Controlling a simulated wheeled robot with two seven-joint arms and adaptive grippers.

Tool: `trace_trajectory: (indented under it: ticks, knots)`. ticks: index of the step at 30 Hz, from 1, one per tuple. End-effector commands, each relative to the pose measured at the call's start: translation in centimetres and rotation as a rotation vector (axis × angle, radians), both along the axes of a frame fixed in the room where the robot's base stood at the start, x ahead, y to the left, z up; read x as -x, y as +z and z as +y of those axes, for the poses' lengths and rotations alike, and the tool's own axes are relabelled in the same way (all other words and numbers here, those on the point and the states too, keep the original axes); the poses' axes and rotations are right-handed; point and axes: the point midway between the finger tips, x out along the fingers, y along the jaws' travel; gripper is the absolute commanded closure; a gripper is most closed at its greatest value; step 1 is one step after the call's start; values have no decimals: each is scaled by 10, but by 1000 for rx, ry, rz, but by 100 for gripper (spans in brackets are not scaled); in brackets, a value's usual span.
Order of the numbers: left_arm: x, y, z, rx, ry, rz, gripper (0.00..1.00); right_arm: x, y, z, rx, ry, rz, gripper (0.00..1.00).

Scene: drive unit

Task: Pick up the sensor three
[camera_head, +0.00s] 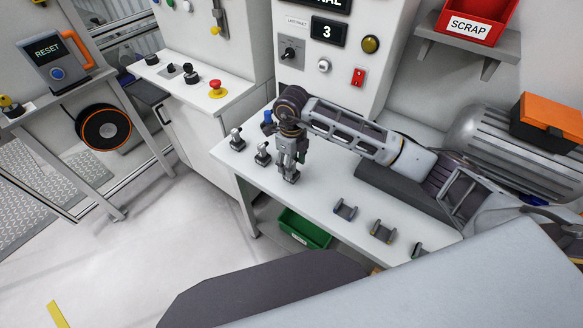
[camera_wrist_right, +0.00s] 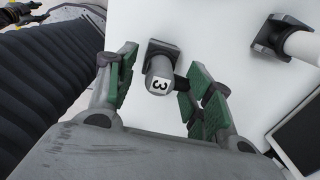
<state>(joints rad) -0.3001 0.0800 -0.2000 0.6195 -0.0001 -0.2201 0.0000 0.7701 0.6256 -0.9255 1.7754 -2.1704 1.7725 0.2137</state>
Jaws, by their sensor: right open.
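Sensor three (camera_wrist_right: 160,78), a small grey cylinder with a white cap marked "3", stands on a dark square base on the white table (camera_head: 325,185). In the right wrist view it sits between the two green-padded fingers of my right gripper, which is open. In the head view my right gripper (camera_head: 288,165) points down over sensor three (camera_head: 292,177), mostly hiding it. I see gaps beside the sensor in the wrist view; whether a finger touches it I cannot tell. My left gripper is not in view.
Two similar sensors (camera_head: 237,140) (camera_head: 262,154) stand left of my gripper. Several small brackets (camera_head: 345,209) lie along the table's front right. A green bin (camera_head: 304,229) is below the table. A panel reading "3" (camera_head: 327,31) and a red scrap bin (camera_head: 475,22) are behind.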

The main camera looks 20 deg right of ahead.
Motion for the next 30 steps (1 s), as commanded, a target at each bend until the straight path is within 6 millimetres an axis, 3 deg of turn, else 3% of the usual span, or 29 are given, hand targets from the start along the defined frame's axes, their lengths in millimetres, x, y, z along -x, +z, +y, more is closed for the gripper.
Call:
trace_trajectory:
  ticks: [16,27,30]
  knots:
    - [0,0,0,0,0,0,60,0,-3,0,-1,0,-1,49]
    - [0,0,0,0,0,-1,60,0,-3,0,-1,0,-1,97]
    - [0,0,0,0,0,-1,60,0,-3,0,-1,0,-1,100]
